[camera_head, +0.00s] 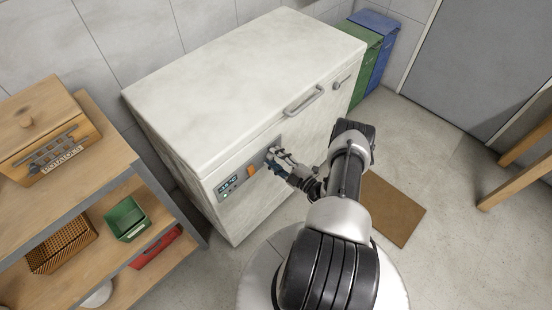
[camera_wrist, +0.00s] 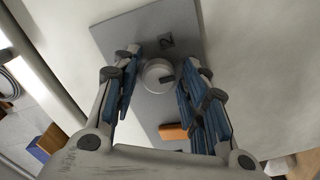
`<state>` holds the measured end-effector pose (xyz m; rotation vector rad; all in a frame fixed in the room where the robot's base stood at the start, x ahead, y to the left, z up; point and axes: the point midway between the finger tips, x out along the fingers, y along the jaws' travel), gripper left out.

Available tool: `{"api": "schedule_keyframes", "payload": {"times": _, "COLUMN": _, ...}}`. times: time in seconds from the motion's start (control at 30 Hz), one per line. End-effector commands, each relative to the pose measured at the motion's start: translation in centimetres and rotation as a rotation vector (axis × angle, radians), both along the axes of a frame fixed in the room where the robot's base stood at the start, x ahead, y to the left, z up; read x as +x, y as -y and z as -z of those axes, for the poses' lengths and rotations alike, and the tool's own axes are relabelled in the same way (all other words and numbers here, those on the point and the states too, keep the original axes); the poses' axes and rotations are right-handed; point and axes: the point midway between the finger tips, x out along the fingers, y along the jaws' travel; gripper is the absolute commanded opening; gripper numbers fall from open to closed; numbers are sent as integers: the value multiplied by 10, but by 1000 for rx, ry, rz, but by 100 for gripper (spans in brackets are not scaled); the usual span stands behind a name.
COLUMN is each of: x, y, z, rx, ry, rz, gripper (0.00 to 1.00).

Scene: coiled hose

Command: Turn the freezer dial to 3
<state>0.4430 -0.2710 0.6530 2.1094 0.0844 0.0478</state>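The white chest freezer (camera_head: 235,80) stands against the tiled wall, lid shut. Its grey control panel (camera_wrist: 135,28) fills the middle of the wrist view. The round pale dial (camera_wrist: 157,73) sits on this panel, with a dark mark at its lower right. A "2" is printed above it; other numbers are hidden or unreadable. My gripper (camera_wrist: 160,60) is open, with one blue-padded finger on each side of the dial. I cannot tell whether either finger touches it. In the head view, my gripper (camera_head: 277,155) is at the freezer front and hides the dial.
An orange switch (camera_head: 250,170) and a small lit display (camera_head: 228,184) are left of my gripper. A wooden shelf (camera_head: 75,188) with a potato box (camera_head: 45,135) and baskets stands left. Green (camera_head: 368,58) and blue (camera_head: 375,30) bins stand behind right. A brown mat (camera_head: 393,208) lies on the floor.

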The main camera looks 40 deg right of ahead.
Motion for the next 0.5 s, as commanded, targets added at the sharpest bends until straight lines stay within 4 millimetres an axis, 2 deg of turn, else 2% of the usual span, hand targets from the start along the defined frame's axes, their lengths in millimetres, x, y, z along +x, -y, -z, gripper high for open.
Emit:
{"api": "schedule_keyframes", "payload": {"times": 0.1, "x": 0, "y": 0, "z": 0, "rx": -1, "ry": 0, "rz": 1, "gripper": 49}}
{"api": "schedule_keyframes", "payload": {"times": 0.37, "x": 0, "y": 1, "z": 0, "rx": -1, "ry": 0, "rz": 1, "gripper": 49}}
{"api": "schedule_keyframes", "payload": {"times": 0.5, "x": -10, "y": 3, "z": 0, "rx": 0, "ry": -1, "rz": 5, "gripper": 49}}
